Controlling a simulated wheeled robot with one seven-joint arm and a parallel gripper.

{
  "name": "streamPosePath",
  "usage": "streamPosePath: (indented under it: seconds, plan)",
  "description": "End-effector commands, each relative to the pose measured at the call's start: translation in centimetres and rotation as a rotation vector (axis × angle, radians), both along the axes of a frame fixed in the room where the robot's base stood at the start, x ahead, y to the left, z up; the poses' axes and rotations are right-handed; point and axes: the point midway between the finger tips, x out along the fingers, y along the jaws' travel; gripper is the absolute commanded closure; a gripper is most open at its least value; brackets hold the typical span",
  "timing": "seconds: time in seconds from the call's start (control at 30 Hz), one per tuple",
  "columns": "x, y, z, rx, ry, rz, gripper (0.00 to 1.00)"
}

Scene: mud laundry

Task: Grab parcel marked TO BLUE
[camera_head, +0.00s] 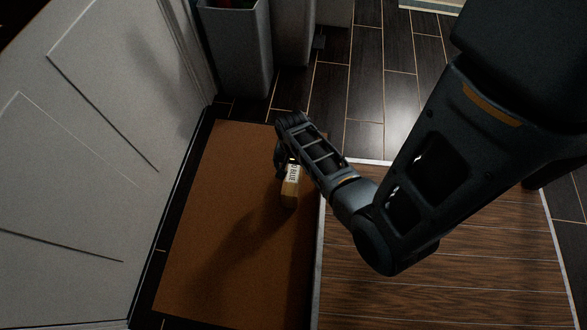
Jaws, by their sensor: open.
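A small tan parcel (290,193) with a white label lies on the brown mat (220,240), near the mat's right edge. Dark lettering shows on the label, but only part of it is readable. My gripper (284,160) is at the parcel's far end, with my arm reaching in from the right. My gripper and wrist hide the far part of the parcel. The gripper is open; whether its fingers stand around the parcel or touch it, I cannot tell.
A white panelled door (90,130) stands along the left. A grey bin (237,50) stands behind the mat. A wood-slat surface (450,280) with a pale edge adjoins the mat on the right. Dark floor tiles (365,100) lie clear beyond.

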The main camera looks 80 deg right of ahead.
Motion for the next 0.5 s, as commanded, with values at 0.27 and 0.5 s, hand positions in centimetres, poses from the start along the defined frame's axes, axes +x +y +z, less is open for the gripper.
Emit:
streamPosePath:
  seconds: [0.27,0.5]
  plan:
    - [-0.2,-0.2,-3.8,-0.001,0.0,-0.002,0.12]
    - [-0.1,-0.2,-4.7,-0.001,0.0,0.0,0.12]
